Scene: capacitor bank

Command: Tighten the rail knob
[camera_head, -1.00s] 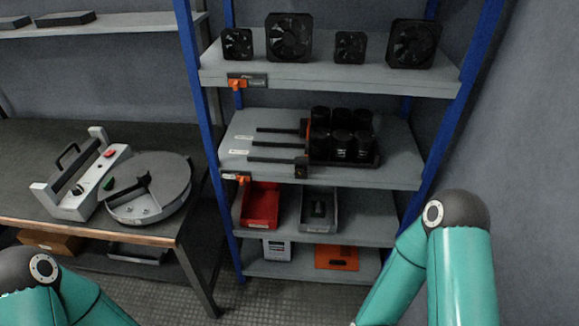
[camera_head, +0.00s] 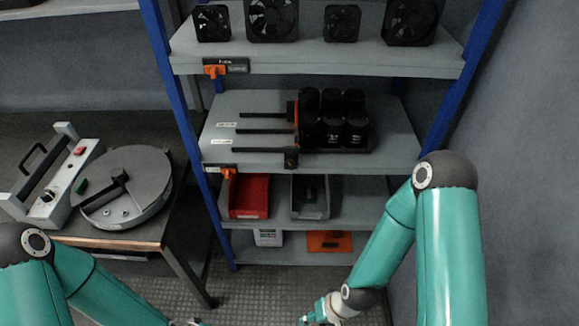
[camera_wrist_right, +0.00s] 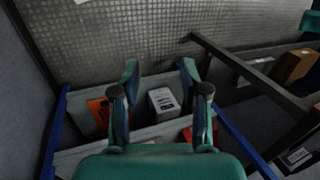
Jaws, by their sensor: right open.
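On the middle shelf, several black capacitors (camera_head: 333,118) stand in a block at the right end of dark rails (camera_head: 263,131). A small black knob-like block (camera_head: 291,158) sits at the front rail's right end, near the shelf's front edge; I cannot tell for sure that it is the rail knob. My right gripper (camera_head: 308,320) is low at the bottom edge of the head view, well below the rails. In the right wrist view it (camera_wrist_right: 160,78) is open and empty, its fingers apart above the low shelves. Only a bit of my left gripper (camera_head: 193,322) shows at the bottom edge.
Fans (camera_head: 271,18) stand on the top shelf. A red bin (camera_head: 250,197) and a grey bin (camera_head: 310,198) sit below the rails. A workbench (camera_head: 130,233) with a round device (camera_head: 126,188) is at left. Blue posts (camera_head: 178,110) bound the rack; a wall is at right.

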